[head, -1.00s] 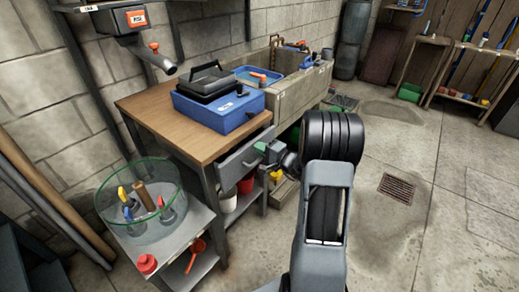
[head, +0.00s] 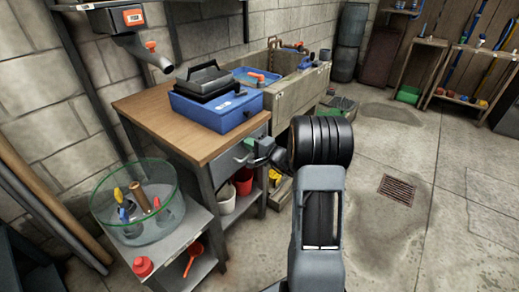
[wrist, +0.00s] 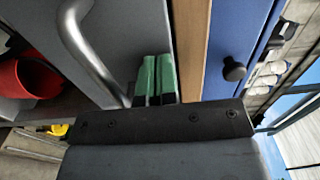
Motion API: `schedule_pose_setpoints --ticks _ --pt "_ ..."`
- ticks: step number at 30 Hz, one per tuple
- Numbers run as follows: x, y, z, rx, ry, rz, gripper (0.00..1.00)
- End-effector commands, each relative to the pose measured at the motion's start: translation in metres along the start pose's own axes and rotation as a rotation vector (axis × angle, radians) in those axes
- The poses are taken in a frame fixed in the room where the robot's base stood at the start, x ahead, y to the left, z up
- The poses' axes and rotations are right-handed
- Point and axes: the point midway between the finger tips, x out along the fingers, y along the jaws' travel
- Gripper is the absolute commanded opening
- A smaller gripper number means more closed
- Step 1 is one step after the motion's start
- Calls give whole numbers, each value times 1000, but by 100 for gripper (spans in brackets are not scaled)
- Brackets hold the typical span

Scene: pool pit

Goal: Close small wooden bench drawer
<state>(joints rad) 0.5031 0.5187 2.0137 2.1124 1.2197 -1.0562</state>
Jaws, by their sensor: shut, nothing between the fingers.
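The small bench (head: 190,137) has a wooden top and a grey drawer (head: 228,162) under its front edge. In the head view the drawer front looks about flush with the bench frame, though my arm partly covers it. My gripper (head: 250,143) is at the drawer front. In the wrist view, the green fingertips (wrist: 155,75) are together, empty, and up against or very close to the grey drawer front (wrist: 138,30). The curved metal handle (wrist: 90,55) is just left of the fingers and not held. The wooden edge (wrist: 190,50) is to their right.
A blue case (head: 216,110) with a black box sits on the bench top. A glass bowl of tools (head: 140,215) stands on a side shelf. Red and white buckets (head: 242,180) are below the drawer. Floor to the right is open around a drain grate (head: 397,190).

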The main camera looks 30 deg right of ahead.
Motion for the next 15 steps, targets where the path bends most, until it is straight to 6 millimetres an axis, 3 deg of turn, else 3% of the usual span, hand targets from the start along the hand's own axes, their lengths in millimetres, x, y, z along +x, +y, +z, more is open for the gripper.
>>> schedule_pose_setpoints --ticks 7,15 --pt "-4 -3 0 -6 -4 -10 0" --pt "-54 -4 -7 0 9 -4 0"
